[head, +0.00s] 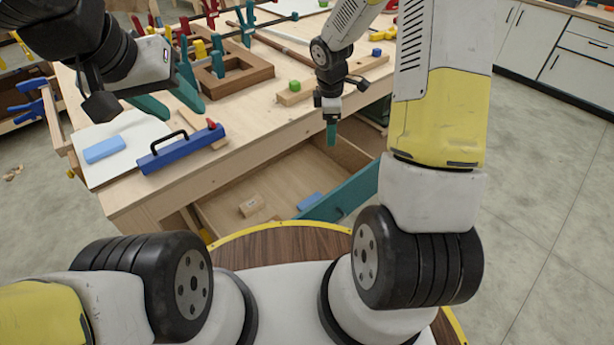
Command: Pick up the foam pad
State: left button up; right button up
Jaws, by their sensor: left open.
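A light blue block (104,150), which looks like the foam pad, lies flat on a white sheet (98,174) at the bench's front left corner. A smaller blue piece (309,201) lies in the open drawer, and I cannot tell whether it is foam too. My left gripper (172,108) is in the air, above and to the right of the light blue block. Its teal fingers are apart with nothing between them. My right gripper (331,134) points down over the drawer, its fingers overlapping in view, so its opening is unclear.
A dark blue tool with a black handle (180,148) lies just right of the block. A brown wooden frame (232,75) and several clamps stand behind. The drawer (235,190) is pulled out and also holds a small wooden block (251,206).

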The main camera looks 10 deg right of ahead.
notch_tip(320, 180, down, 15)
jog(key=w+a+n+g, duration=0.1)
jog(key=a+n, duration=0.1)
jog(key=n, duration=0.3)
jog(key=n+g, duration=0.1)
jog(key=n, duration=0.2)
send_near(312, 202)
jog(key=shift+s+d+y, duration=0.15)
jog(key=shift+d+y, duration=0.25)
jog(key=shift+d, duration=0.2)
jog(key=f, duration=0.8)
jog(key=shift+a+f, duration=0.2)
jog(key=c, duration=1.4)
jog(key=shift+r, duration=0.1)
